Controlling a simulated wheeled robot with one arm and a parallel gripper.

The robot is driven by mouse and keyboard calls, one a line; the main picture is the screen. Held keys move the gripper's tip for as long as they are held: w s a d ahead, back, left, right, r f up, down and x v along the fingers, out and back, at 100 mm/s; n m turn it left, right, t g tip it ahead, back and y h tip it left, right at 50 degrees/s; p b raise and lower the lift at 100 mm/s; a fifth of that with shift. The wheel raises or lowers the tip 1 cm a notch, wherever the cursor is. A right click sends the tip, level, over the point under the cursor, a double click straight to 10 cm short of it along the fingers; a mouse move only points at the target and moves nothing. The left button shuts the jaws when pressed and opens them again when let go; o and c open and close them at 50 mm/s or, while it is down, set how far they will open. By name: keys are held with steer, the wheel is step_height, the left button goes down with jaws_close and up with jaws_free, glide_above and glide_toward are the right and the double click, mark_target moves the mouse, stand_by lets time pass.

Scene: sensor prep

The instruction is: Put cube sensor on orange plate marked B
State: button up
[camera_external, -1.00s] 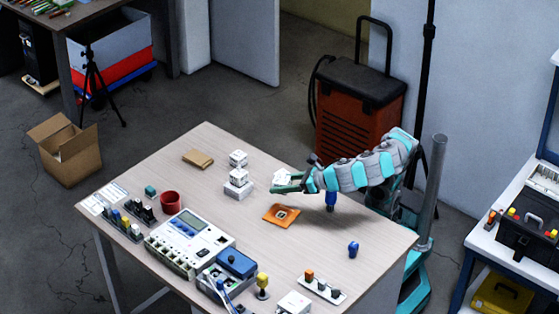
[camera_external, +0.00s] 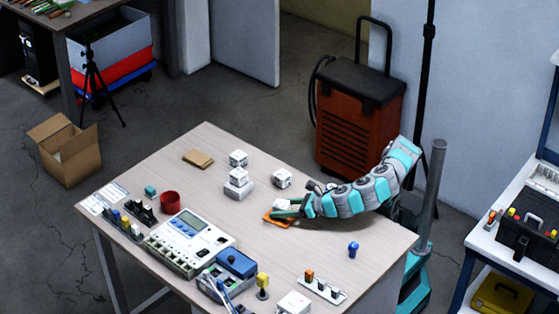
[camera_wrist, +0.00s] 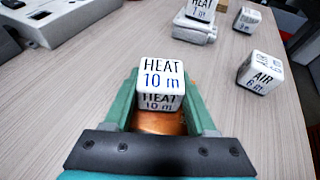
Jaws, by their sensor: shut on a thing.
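My gripper (camera_external: 287,211) has its green fingers shut on a white cube sensor (camera_wrist: 161,72) marked "HEAT 10 m". The cube is upright between the fingertips in the wrist view. The orange plate (camera_external: 268,219) is under the gripper, largely covered by it. A strip of the plate (camera_wrist: 160,123) shows below the cube in the wrist view. I cannot tell whether the cube touches the plate, and the plate's letter is hidden. Another cube, marked "AIR 6 m" (camera_wrist: 258,73), stands apart on the table to the right in the wrist view.
A lone cube (camera_external: 281,179) is behind my gripper. A large meter unit (camera_external: 188,243), a red cup (camera_external: 169,202) and a blue knob-like piece (camera_external: 353,249) are also on the table.

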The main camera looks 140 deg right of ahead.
steer(key=shift+f, duration=0.1)
steer(key=o, duration=1.4)
steer(key=shift+s+a+r, duration=0.1)
steer(key=shift+a+r, duration=0.15)
steer(key=p+v, duration=0.1)
steer(key=v, duration=1)
steer(key=shift+s+a, duration=0.15)
steer(key=shift+a, duration=0.05)
